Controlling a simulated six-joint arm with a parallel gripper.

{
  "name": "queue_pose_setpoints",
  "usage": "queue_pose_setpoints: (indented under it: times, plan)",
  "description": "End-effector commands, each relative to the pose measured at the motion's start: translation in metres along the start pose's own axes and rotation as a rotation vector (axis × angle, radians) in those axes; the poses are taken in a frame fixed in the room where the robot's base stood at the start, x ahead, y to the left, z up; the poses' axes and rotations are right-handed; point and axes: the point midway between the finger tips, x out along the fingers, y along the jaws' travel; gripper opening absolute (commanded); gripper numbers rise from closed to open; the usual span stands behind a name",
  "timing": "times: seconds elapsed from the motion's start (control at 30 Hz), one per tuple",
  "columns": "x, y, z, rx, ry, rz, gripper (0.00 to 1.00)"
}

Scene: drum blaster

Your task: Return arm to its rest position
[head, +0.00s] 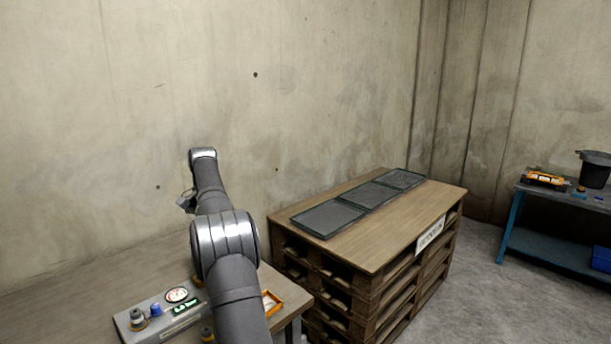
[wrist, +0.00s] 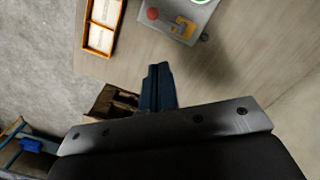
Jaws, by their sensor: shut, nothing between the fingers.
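My gripper (wrist: 159,70) shows in the wrist view with its dark fingers together and nothing between them. It hangs above the wooden table (wrist: 235,75), apart from the things on it. In the head view my arm reaches up from the bottom edge, bends at a joint and extends toward the concrete wall. The gripper's fingers cannot be made out in that view.
A control box (head: 150,325) with a gauge stands on the table, near an orange tray (head: 273,300). A pallet stack (head: 340,290) with three dark mesh panels (head: 330,218) stands to the right. A blue bench (head: 540,245) with a black bucket (head: 594,172) is at far right.

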Motion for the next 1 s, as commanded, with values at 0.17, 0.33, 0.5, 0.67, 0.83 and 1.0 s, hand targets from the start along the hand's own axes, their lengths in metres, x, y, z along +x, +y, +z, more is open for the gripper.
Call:
queue_pose_setpoints:
  times: [0.17,0.33,0.5,0.67,0.83,1.0]
  plan:
    - [-0.025,0.0,-0.001,0.0,0.002,-0.001,0.0]
    - [-0.042,0.0,-0.001,0.0,0.001,-0.001,0.0]
    - [-0.055,0.0,-0.001,0.0,0.002,-0.001,0.0]
    - [-0.055,0.001,0.0,0.0,-0.003,0.002,0.0]
    - [-0.042,0.0,0.0,0.0,-0.003,0.001,0.0]
    - [-0.024,0.0,0.001,0.0,-0.003,0.001,0.0]
